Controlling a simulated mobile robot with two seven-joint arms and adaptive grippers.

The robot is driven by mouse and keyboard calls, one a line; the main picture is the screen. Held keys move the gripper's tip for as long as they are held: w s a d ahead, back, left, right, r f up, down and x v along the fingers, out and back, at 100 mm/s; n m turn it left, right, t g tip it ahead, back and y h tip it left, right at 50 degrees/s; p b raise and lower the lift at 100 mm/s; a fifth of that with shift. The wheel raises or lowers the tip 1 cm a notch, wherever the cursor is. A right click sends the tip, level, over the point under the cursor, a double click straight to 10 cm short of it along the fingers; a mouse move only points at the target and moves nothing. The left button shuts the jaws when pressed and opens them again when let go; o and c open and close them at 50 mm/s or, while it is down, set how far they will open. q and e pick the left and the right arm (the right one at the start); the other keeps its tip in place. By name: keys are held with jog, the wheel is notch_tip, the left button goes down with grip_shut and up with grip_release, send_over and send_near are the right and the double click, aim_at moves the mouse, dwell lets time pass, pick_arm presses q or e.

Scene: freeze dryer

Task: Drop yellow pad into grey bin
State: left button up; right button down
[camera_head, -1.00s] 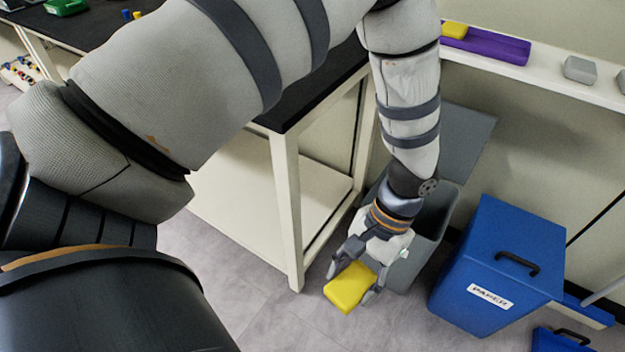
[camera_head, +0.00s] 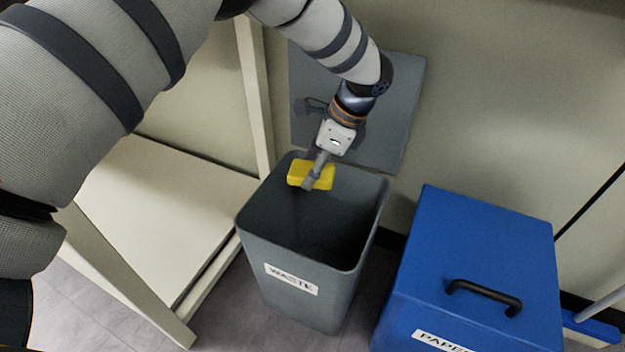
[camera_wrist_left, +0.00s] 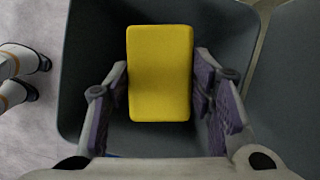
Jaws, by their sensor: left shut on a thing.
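The yellow pad (camera_head: 311,175) is a small block held by my left gripper (camera_head: 313,172). In the head view it is over the back part of the open grey bin (camera_head: 322,289), which is labelled WASTE. In the left wrist view the pad (camera_wrist_left: 160,72) sits between the two fingers of my left gripper (camera_wrist_left: 160,95), with the inside of the grey bin (camera_wrist_left: 88,35) around and below it. The bin's grey lid (camera_head: 400,105) stands open behind. My right gripper is not in view.
A blue bin (camera_head: 480,245) with a black handle and a PAPER label stands shut to the right. A pale table frame with a low shelf (camera_head: 160,210) is to the left. Grey floor shows in front.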

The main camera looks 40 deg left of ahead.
pick_arm(q)
notch_tip(320, 180, down, 6)
jog(key=b, duration=0.3)
jog(key=shift+r+b, duration=0.15)
jog(key=shift+b, duration=0.2)
jog(key=shift+r, duration=0.15)
jog(key=o, duration=1.2)
jog(key=shift+c, duration=0.2)
jog(key=v, duration=1.2)
